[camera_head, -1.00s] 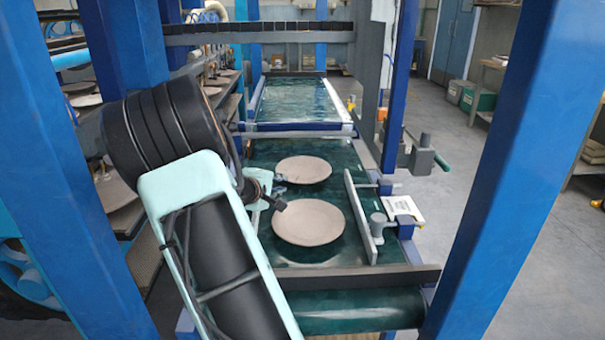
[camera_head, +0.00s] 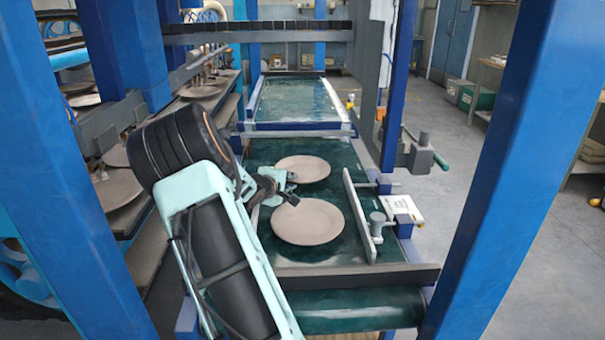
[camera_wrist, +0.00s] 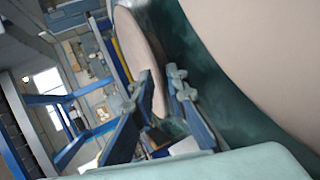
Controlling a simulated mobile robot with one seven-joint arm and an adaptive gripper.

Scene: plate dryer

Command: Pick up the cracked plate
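Two round, pale pinkish-grey plates lie on the green belt in the head view, a far plate (camera_head: 303,166) and a near plate (camera_head: 310,222). No crack shows on either, so I cannot tell which is cracked. My gripper (camera_head: 293,189) is at the left of the plates, by the far plate's near edge, with its fingers apart. In the wrist view my open gripper (camera_wrist: 161,76) has the far plate's rim (camera_wrist: 154,62) between its fingers; I cannot tell if they touch it. The near plate (camera_wrist: 262,50) fills the upper right there.
A grey guide rail (camera_head: 360,215) runs along the belt's right side. A grey bar (camera_head: 355,278) crosses its near end. More plates (camera_head: 115,188) sit on racks at the left. Blue posts (camera_head: 505,170) stand on both sides.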

